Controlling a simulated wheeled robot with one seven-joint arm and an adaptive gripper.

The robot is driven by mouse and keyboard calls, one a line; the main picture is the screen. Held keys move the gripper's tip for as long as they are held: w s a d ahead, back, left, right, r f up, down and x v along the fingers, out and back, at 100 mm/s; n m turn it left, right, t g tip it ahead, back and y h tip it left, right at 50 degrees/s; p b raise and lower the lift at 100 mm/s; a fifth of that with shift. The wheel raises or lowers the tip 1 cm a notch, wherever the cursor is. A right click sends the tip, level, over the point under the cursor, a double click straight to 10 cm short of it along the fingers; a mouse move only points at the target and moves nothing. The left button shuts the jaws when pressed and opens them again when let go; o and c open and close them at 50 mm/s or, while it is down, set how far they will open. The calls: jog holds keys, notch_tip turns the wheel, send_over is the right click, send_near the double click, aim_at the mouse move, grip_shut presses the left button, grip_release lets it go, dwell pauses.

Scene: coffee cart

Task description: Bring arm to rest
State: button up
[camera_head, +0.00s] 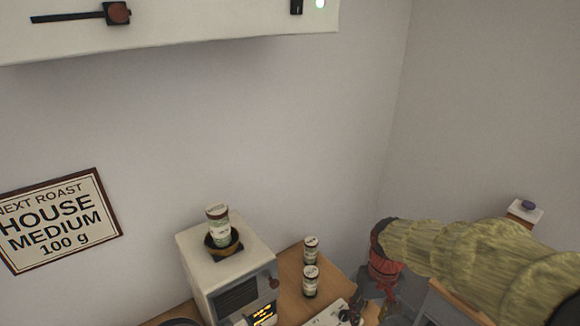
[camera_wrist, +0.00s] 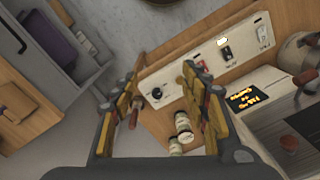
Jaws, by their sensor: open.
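My arm (camera_head: 455,252), in a yellow-green sleeve, reaches in from the right in the head view. Its red wrist section points down, and my gripper is low beside the counter, mostly cut off or hard to make out there. In the wrist view my gripper (camera_wrist: 160,88) is open, its two yellow-padded fingers well apart. I see nothing held between them; the counter edge and a white control panel (camera_wrist: 190,80) lie beyond.
Two labelled jars (camera_head: 311,250) (camera_head: 310,282) stand on the wooden counter (camera_head: 289,268). Another jar (camera_head: 217,214) sits in the dark opening atop a white machine (camera_head: 207,262). Grey drawers (camera_wrist: 62,38) are at left in the wrist view. A white cabinet (camera_head: 200,25) hangs above.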

jog(key=s+r+m+t, duration=0.1)
jog(key=s+r+t, duration=0.4)
jog(key=s+r, duration=0.9)
jog(key=shift+a+r+t, duration=0.25)
jog(key=shift+r+t, duration=0.15)
jog(key=shift+r, duration=0.25)
